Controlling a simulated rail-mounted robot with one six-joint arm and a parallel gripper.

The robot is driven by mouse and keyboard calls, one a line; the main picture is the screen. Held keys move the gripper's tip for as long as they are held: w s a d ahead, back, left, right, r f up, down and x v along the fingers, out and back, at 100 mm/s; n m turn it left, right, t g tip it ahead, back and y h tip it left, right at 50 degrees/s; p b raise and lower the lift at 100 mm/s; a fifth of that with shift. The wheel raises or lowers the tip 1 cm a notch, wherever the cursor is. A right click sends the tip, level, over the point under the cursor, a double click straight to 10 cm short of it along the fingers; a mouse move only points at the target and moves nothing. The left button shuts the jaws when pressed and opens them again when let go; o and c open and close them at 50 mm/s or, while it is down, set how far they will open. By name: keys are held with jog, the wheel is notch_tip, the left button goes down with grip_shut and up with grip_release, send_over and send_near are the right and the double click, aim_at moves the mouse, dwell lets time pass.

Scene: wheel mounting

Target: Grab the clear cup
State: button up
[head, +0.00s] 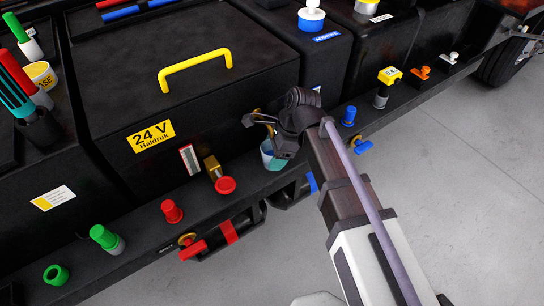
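A small clear cup (267,151) with a bluish-green tint stands on the black ledge along the front of the dark cabinet. My gripper (265,137) is just above and beside the cup, at the end of my arm coming from the lower right. Its two dark fingers look spread apart, with nothing visible between them. One finger partly hides the cup's right side. I cannot tell whether the gripper touches the cup.
On the ledge left of the cup are a brass fitting with a red cap (222,182), a red knob (172,211) and a green connector (107,239). A blue knob (349,116) is to the right. A black box with a yellow handle (195,68) rises behind.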

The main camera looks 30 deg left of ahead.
jog(key=c, duration=0.6)
jog(key=shift+w+d+r+p, duration=0.15)
jog(key=shift+w+r+p, duration=0.1)
jog(key=shift+r+p, duration=0.15)
jog(key=shift+c, duration=0.2)
jog(key=w+d+r+p, duration=0.2)
jog(key=w, duration=0.1)
jog(key=w+d+r+p, duration=0.2)
jog(key=w+d, duration=0.1)
jog(key=w+d+r+p, duration=0.3)
jog(key=w, duration=0.1)
jog(key=shift+d+r, duration=0.1)
jog(key=shift+d, duration=0.05)
jog(key=shift+w+d, duration=0.15)
jog(key=shift+d, duration=0.05)
